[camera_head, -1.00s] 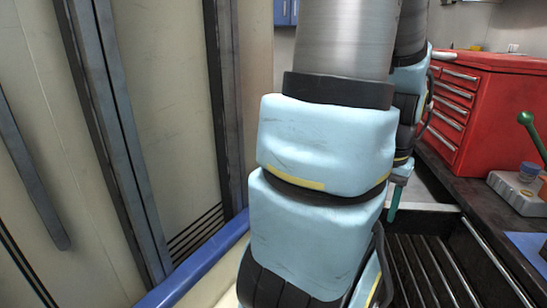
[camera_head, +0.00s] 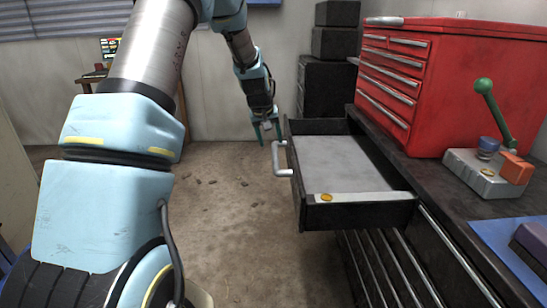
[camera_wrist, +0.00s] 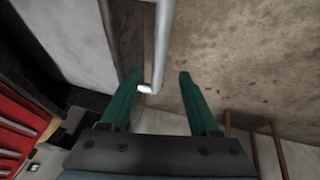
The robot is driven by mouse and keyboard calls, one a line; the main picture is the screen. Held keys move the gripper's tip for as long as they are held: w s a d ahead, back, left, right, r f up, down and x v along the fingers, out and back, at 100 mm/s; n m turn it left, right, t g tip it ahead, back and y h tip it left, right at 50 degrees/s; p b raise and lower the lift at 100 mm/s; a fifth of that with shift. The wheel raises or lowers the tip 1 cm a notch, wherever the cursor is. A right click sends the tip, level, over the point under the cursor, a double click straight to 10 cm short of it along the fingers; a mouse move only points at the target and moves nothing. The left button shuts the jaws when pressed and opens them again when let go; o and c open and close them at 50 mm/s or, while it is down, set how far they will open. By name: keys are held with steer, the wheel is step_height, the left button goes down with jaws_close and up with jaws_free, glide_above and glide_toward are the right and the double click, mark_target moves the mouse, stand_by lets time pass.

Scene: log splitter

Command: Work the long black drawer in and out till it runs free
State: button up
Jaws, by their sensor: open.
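The long black drawer (camera_head: 365,214) stands pulled out of the workbench, with a pale grey floor inside. Its grey bar handle (camera_head: 281,160) is on the left end panel. My gripper (camera_head: 267,130) is just beyond the far end of the handle, teal fingers pointing down. In the wrist view my gripper (camera_wrist: 161,74) is open and empty. The handle (camera_wrist: 163,40) runs down between the fingertips there, its end close to the left finger. I cannot tell whether they touch. The drawer (camera_wrist: 65,40) shows at upper left there.
A red tool chest (camera_head: 450,75) stands on the dark bench (camera_head: 445,190). A grey block (camera_head: 485,172) with a green-knobbed lever and a blue mat (camera_head: 510,245) lie in front of it. Black boxes (camera_head: 325,90) stand behind the drawer.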

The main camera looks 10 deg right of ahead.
mark_target(275, 156)
steer(key=p+x, duration=0.1)
steer(key=x, duration=0.8)
steer(key=shift+d, duration=0.1)
jaws_close()
stand_by(1.2)
